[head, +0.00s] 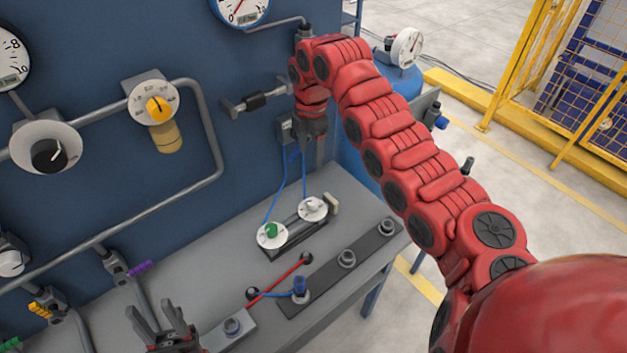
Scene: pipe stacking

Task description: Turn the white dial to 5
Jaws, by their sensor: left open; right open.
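The white dial (314,206) is a small round dial with a white knob, on a dark plate on the grey bench. The number it points to is too small to read. A dial with a green knob (271,233) sits beside it on the left. My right gripper (311,158) hangs from the red arm, pointing down, above and behind the white dial and apart from it. It is open, with no object visible in it. My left gripper (160,322) is low in the view, open and empty, with dark fingers pointing up in the picture, well left of the dials.
A blue panel with gauges (240,10), pipes and a yellow-knobbed dial (154,106) rises behind the bench (353,188). Blue cables run down to the dials. A dark strip with sockets (346,258) and a red cable (278,279) lie in front. A yellow fence stands right.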

